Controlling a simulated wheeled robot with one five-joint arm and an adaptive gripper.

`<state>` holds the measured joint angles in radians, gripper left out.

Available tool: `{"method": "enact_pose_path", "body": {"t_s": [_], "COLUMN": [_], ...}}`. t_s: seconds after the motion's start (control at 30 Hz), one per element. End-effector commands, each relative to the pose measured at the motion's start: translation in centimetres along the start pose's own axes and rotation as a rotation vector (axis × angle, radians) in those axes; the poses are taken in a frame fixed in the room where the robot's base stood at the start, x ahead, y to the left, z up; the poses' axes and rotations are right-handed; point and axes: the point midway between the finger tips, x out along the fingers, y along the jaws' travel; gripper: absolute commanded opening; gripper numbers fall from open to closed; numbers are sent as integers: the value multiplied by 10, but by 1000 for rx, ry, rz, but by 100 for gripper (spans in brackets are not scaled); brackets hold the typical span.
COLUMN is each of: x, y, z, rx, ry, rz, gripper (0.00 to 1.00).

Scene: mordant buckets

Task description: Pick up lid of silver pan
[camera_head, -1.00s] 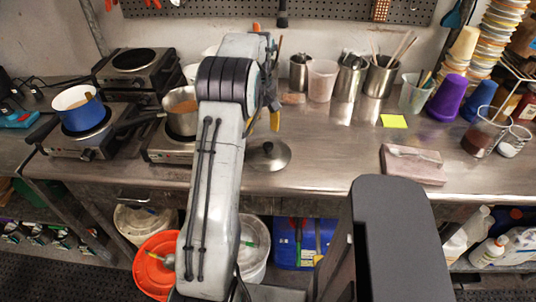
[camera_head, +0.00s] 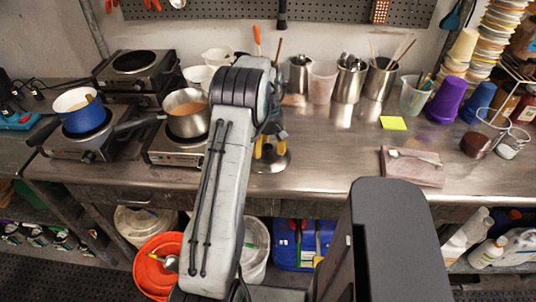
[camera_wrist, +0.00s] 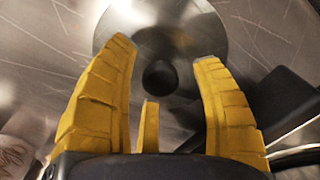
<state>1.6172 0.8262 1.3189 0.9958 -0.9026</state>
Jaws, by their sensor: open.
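The lid (camera_head: 271,163) is a round silver disc lying flat on the steel counter, just right of the near burner. In the wrist view the lid (camera_wrist: 190,40) shows its dark round knob near the middle of the picture. My gripper (camera_head: 269,148) is over the lid, and its yellow fingers partly hide it. Whether the fingers touch the lid cannot be told. The silver pan (camera_head: 186,112) sits on the near burner with brownish liquid inside.
A blue pot (camera_head: 82,110) stands on the left burner. Metal canisters (camera_head: 349,80) and cups line the back wall. A pinkish block (camera_head: 412,166) and yellow notes (camera_head: 393,122) lie to the right. The counter (camera_head: 330,150) right of the lid is clear.

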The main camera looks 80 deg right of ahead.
Motion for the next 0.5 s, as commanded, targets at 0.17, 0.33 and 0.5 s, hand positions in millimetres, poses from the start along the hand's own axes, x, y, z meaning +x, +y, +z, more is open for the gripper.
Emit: {"method": "enact_pose_path", "body": {"t_s": [0.17, 0.33, 0.5], "x": [1, 1, 1], "y": [0, 0, 0], "z": [0, 0, 0], "rx": [0, 0, 0], "ry": [0, 0, 0], "rz": [0, 0, 0], "gripper": [60, 53, 38]}}
